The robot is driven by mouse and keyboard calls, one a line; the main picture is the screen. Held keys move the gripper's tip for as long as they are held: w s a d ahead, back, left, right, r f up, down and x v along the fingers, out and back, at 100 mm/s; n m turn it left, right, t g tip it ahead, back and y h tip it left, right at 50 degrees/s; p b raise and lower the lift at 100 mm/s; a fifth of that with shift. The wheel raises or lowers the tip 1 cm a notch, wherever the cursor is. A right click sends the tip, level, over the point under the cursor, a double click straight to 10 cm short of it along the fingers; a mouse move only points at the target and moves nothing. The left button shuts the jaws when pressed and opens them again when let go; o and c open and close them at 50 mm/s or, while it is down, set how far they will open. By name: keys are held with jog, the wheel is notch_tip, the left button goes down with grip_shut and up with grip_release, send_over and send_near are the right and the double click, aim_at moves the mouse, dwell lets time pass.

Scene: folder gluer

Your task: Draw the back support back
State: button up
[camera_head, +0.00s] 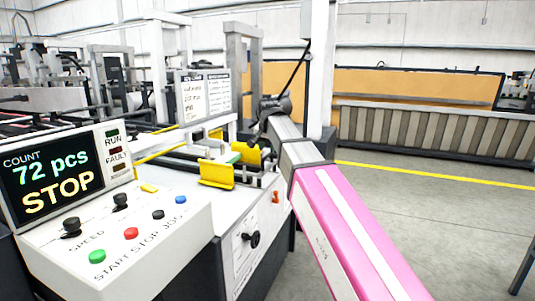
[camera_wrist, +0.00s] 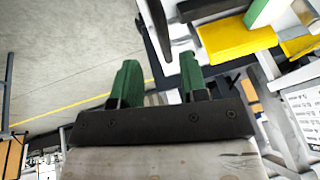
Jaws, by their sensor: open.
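My gripper (camera_wrist: 160,78) shows two green fingers standing apart in the wrist view, with nothing between them. In the head view my arm reaches over the right end of the machine, and its dark wrist hides the fingers. A yellow angled plate (camera_head: 217,174) stands on the machine's delivery end, left of my arm. A second yellow plate (camera_head: 247,153) sits behind it, close to my arm. In the wrist view, yellow plates (camera_wrist: 237,40) lie right of the fingers, apart from them. I cannot tell which plate is the back support.
The control panel (camera_head: 115,235) with knobs and buttons stands at the front left; its display (camera_head: 52,175) reads "72 pcs STOP". A white notice board (camera_head: 205,96) and a pale post (camera_head: 318,70) rise near my arm. The floor (camera_head: 440,205) at right is clear.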

jog(key=v, duration=0.6)
jog(key=shift+s+r, duration=0.2)
jog(key=shift+r, duration=0.1)
jog(key=d+f+n+g, duration=0.1)
jog(key=d+f, duration=0.3)
jog(key=f, duration=0.4)
jog(key=d+f, duration=0.3)
jog(key=f, duration=0.4)
jog(key=s+d+f+n+g, duration=0.1)
jog(key=s+d+f, duration=0.5)
jog(key=f, duration=0.5)
jog(key=s+d+f+n+g, duration=0.1)
jog(key=s+d+f, duration=0.5)
jog(key=f, duration=0.5)
jog(key=s+d+f+n+g, duration=0.1)
jog(key=s+d+f+g, duration=0.1)
jog(key=s+d+f, duration=0.4)
notch_tip(320, 180, down, 6)
jog(key=shift+r+h, duration=0.25)
jog(key=shift+h, duration=0.05)
